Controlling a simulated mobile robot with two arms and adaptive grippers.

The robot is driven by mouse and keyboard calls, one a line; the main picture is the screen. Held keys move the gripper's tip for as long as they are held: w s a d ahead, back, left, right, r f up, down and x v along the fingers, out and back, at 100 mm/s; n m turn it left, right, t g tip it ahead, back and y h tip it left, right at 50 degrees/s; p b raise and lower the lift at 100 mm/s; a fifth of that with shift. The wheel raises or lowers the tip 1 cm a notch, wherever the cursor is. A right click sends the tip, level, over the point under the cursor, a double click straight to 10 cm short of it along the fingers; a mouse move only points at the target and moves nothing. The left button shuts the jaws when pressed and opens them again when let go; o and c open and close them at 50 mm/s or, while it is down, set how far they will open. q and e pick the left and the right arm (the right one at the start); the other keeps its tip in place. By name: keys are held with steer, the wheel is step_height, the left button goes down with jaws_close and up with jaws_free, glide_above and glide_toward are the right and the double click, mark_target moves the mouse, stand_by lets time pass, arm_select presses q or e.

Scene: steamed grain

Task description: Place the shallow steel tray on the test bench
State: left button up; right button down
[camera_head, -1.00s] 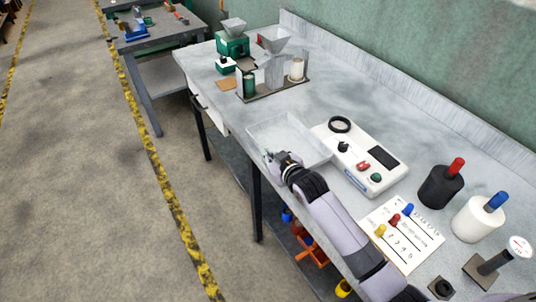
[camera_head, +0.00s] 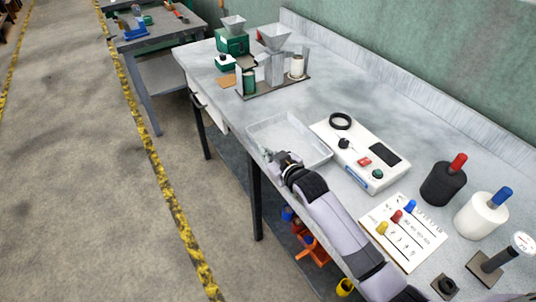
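The shallow steel tray (camera_head: 303,140) is a pale grey rectangular pan. It lies flat, apparently on the test bench (camera_head: 350,95), near the front edge and left of the white instrument. My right gripper (camera_head: 266,155) is at the tray's near-left rim, its fingers small and dark against the grey. It touches or nearly touches the rim. Whether its fingers are parted or closed on the rim is too small to tell. My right arm comes in from the lower right and hides part of the bench's front edge. My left gripper is out of view.
A white instrument (camera_head: 352,170) with a black ring stands close right of the tray. A rack with cylinders (camera_head: 272,88) and green hopper machines (camera_head: 233,42) stand behind. A card with coloured knobs (camera_head: 405,235) and black and white bottles (camera_head: 442,185) are at right.

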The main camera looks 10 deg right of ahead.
steer(key=shift+s+f, duration=0.1)
steer(key=shift+f, duration=0.2)
